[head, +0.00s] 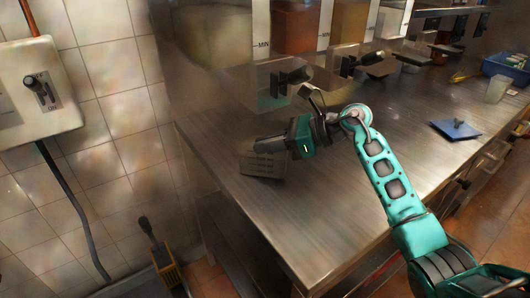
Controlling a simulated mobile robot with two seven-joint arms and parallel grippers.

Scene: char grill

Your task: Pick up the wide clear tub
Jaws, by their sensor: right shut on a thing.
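The wide clear tub (262,166) is at the left end of the steel counter, near its left edge. It looks greyish and see-through, with faint marks on its side. My right gripper (265,146) reaches it from the right and is shut on its upper part. The fingers cover some of the tub. I cannot tell if the tub is lifted or resting on the counter. My left gripper is not in view.
Dispensers with MIN marks (262,30) and black-handled taps (292,76) stand behind the tub. A blue lid (455,129), a clear container (496,89) and a blue crate (508,68) are at right. A switch box (38,92) hangs at left. The counter's middle is mostly clear.

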